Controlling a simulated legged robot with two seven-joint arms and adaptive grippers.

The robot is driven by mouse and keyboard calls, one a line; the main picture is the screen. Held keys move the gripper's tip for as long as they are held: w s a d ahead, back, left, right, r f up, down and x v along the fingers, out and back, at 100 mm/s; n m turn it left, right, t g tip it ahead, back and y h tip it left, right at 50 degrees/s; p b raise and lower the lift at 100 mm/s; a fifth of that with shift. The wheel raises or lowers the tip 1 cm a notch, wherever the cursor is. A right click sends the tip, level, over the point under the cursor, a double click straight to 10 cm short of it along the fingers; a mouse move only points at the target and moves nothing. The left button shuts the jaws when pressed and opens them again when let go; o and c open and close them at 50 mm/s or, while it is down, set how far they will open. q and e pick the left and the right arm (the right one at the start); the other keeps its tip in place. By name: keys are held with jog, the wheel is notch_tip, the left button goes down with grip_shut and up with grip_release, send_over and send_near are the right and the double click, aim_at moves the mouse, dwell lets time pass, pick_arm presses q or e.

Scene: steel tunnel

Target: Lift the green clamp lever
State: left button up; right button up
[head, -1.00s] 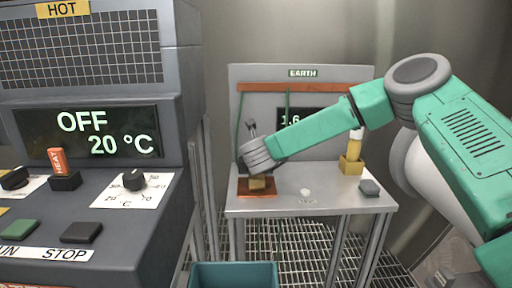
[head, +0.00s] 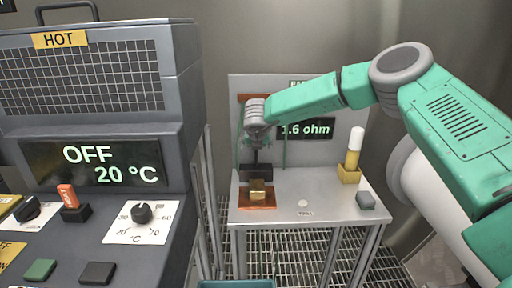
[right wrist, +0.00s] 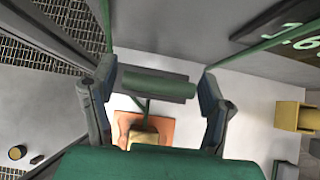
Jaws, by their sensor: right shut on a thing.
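The green clamp lever (right wrist: 160,84) is a dark green bar on a thin stem in the right wrist view. The stem runs toward a brass block (head: 258,191) on an orange plate (head: 257,205) at the left of the steel table. My right gripper (right wrist: 158,95) is shut on the lever, with one finger at each end of the bar. In the head view the right gripper (head: 257,170) points down just over the brass block, and the lever cannot be made out there. My left gripper is out of view.
The steel table (head: 330,208) has a back panel (head: 345,100) reading 1.6 ohm. A white-topped yellow tool (head: 354,150) stands in a yellow holder at right, with a grey block (head: 366,200) in front. A control cabinet (head: 185,110) stands left; a teal bin (head: 237,284) is below.

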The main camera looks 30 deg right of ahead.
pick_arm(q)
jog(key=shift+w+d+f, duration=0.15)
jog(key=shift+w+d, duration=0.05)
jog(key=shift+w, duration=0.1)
pick_arm(e)
jog(key=shift+w+d+r, duration=0.1)
jog(key=shift+w+d, duration=0.2)
jog(key=shift+w, duration=0.05)
jog(key=o, duration=1.4)
jog(key=shift+o, duration=1.4)
jog(key=shift+w+f, duration=0.15)
jog(key=shift+f, duration=0.05)
jog(key=shift+w+d+f, duration=0.1)
jog(key=shift+w+f, duration=0.05)
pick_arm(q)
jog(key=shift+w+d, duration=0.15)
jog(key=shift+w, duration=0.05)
